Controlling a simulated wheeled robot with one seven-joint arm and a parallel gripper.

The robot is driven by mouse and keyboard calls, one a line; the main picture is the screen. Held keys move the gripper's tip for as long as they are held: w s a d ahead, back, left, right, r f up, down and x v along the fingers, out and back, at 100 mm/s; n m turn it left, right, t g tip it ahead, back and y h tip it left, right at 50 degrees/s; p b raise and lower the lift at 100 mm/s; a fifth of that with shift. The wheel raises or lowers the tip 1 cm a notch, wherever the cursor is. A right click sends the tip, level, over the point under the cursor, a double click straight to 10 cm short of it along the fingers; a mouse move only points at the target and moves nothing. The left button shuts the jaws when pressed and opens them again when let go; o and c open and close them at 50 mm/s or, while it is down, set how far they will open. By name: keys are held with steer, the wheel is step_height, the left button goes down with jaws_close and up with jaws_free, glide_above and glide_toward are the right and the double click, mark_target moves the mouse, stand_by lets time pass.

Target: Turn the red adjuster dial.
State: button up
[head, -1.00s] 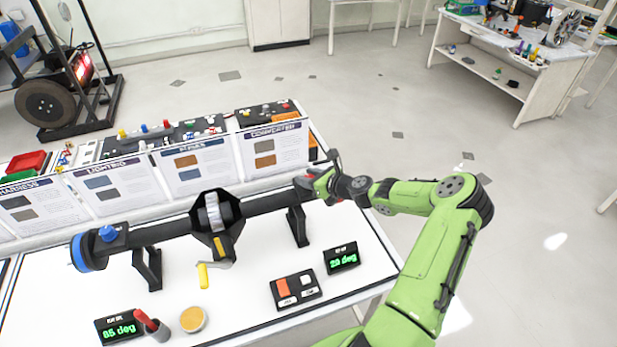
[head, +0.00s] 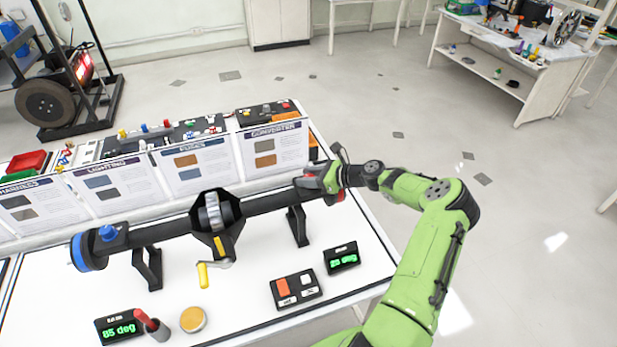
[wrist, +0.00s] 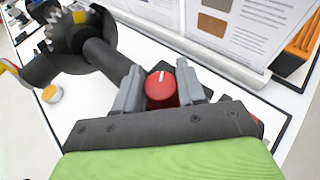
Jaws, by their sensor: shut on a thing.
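The red adjuster dial (wrist: 161,88) sits at the right end of a dark axle tube (head: 272,202). A white mark shows on its face in the wrist view, pointing up in the picture. My gripper (wrist: 161,90) has its two grey fingers on either side of the dial, shut on it. In the head view my gripper (head: 328,182) hides most of the dial. A small display (head: 342,257) in front of that end shows a green reading in degrees, too blurred to read surely.
A blue dial (head: 82,252) is at the axle's left end; the display (head: 118,327) near it reads 85 deg. A central housing with a yellow handle (head: 203,274), a button box (head: 295,289) and a round tan disc (head: 193,319) are on the table. Upright info panels (head: 273,152) stand behind.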

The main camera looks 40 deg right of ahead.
steer(key=o, duration=1)
steer(key=shift+c, duration=0.2)
steer(key=shift+s+d, duration=0.1)
steer(key=v, duration=1.5)
steer(key=shift+s+r, duration=0.2)
steer(key=shift+d, duration=0.1)
